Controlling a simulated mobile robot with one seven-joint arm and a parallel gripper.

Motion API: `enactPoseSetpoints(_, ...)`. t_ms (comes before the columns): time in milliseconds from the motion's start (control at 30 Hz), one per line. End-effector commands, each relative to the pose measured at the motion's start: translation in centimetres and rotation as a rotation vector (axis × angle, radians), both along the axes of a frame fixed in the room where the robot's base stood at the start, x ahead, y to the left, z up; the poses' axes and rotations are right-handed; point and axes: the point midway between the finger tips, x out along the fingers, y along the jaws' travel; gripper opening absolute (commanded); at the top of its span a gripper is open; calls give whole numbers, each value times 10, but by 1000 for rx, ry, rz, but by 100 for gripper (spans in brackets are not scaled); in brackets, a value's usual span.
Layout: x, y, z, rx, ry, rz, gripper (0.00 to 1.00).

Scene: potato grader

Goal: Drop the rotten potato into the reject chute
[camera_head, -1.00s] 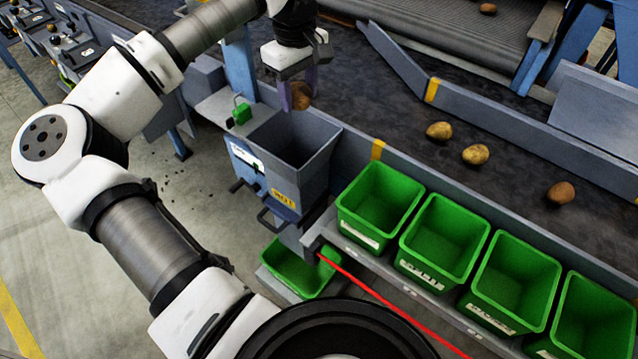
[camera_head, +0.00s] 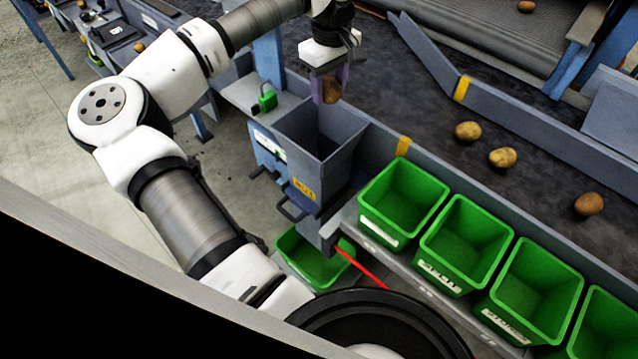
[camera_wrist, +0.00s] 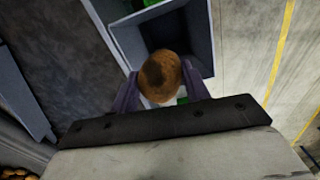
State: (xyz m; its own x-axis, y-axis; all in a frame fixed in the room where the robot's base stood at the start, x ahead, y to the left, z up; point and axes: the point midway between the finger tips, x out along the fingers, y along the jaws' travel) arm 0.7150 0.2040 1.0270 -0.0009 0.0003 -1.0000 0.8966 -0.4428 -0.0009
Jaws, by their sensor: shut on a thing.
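My gripper (camera_head: 331,84) is shut on a brown potato (camera_head: 331,92) with a darker patch, which also shows between the fingers in the wrist view (camera_wrist: 160,76). The gripper points down and holds the potato above the far side of the reject chute's mouth. The reject chute (camera_head: 305,168) is a grey, square, open-topped hopper with a yellow label, beside the conveyor. In the wrist view the chute's grey wall (camera_wrist: 200,35) lies beyond the potato, which covers part of the opening. The chute's inside shows dark and empty where visible.
Several green bins (camera_head: 365,212) stand in a row right of the chute. Another green bin (camera_head: 290,245) sits low under the chute. Potatoes, including one yellowish potato (camera_head: 502,158), lie on the dark conveyor (camera_head: 430,110). A small green object (camera_head: 267,99) sits on the ledge behind the chute.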

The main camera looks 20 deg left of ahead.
Motion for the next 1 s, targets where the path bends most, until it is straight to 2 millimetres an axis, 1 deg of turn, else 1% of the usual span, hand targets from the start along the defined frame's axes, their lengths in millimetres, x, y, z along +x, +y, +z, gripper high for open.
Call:
enactPoseSetpoints(33,0,0,-11,-1,0,0,22)
enactPoseSetpoints(200,0,0,-28,-2,-1,0,22)
enactPoseSetpoints(333,0,0,-33,-1,-2,0,22)
enactPoseSetpoints(567,0,-1,-33,0,-1,-1,22)
enactPoseSetpoints(600,0,-1,-33,0,-1,-1,50)
enactPoseSetpoints(767,0,-1,-33,0,-1,-1,71)
enactPoseSetpoints(1000,0,-1,-33,0,-1,-1,71)
